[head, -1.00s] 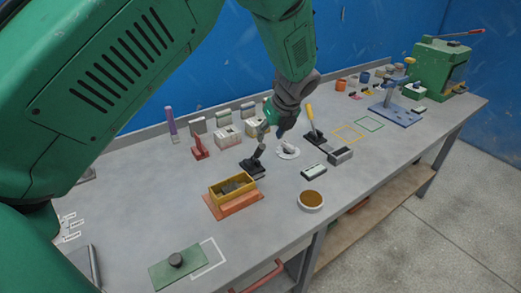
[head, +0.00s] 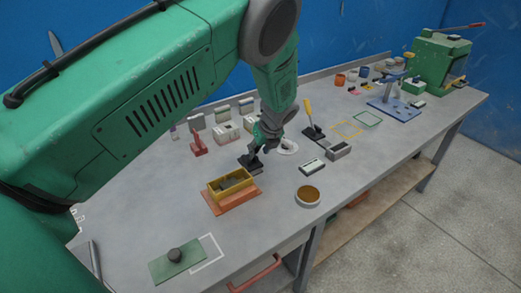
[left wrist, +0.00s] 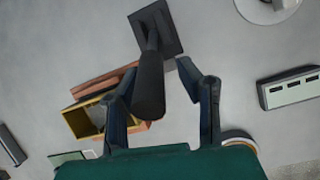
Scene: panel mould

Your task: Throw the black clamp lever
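The black clamp lever (head: 248,162) stands on the bench behind the yellow mould box; in the head view my gripper hides most of its handle. In the left wrist view its square base (left wrist: 160,28) and thick dark handle (left wrist: 149,88) show, the handle pointing toward the camera. My left gripper (head: 262,148) is open, with its fingers (left wrist: 158,72) on either side of the handle. A gap shows at the right finger; whether the left finger touches the handle I cannot tell. My right gripper is not in view.
The yellow box (head: 231,184) on its orange plate (head: 232,202) stands close in front. A white round part (head: 289,146), a yellow-handled lever (head: 309,111), a slotted block (head: 312,166) and a round dish (head: 308,196) lie to the right. A red clamp (head: 198,143) stands to the left.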

